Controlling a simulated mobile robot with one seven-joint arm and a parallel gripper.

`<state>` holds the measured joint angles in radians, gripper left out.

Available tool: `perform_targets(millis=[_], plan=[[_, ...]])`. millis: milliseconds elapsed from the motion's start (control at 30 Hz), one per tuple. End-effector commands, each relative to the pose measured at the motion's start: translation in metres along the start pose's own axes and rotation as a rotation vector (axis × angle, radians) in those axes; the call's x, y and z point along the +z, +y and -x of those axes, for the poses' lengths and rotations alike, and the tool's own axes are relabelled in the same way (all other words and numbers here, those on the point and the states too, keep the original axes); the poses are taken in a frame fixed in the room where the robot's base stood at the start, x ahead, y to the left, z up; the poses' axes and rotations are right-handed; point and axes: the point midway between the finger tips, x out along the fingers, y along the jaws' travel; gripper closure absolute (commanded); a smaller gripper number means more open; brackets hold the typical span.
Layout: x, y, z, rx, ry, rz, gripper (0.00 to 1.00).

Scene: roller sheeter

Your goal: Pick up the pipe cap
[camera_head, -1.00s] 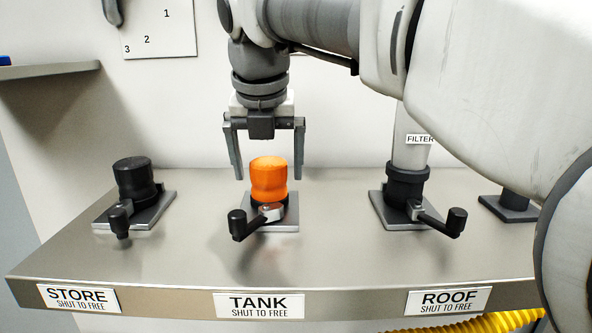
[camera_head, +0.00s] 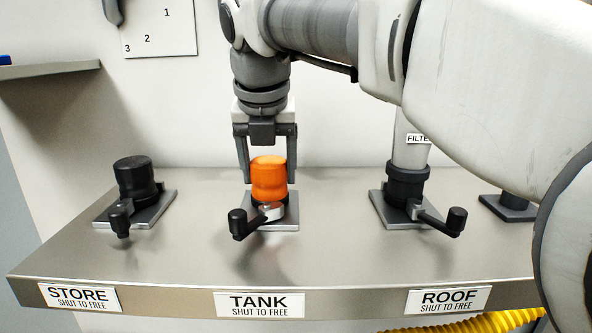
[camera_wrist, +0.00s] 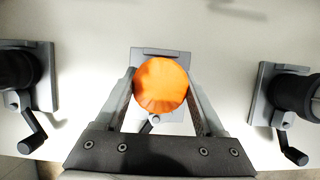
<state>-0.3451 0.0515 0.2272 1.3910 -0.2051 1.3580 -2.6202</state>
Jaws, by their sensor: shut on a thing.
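The orange pipe cap (camera_head: 269,179) sits upright on the middle fitting, behind the TANK label. My gripper (camera_head: 268,172) is lowered over it, with its two fingers shut on the cap's sides. In the wrist view the cap's round top (camera_wrist: 160,85) lies between the fingertips. The TANK valve handle (camera_head: 250,223) sticks out to the front left below the cap. The joint between the cap and the fitting is partly hidden by the handle's hub.
The STORE fitting with a black top (camera_head: 135,180) stands to the left. The ROOF fitting (camera_head: 407,186) with an upright pipe stands to the right. Both have lever handles at the front.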

Motion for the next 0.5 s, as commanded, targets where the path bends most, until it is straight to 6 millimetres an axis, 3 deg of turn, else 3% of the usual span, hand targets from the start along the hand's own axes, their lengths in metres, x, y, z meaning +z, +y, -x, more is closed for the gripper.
perform_targets(millis=[267,500], plan=[[0.003,0.000,0.006,0.001,-0.002,0.000,0.85],[0.014,0.001,0.031,0.002,-0.003,-0.001,0.85]])
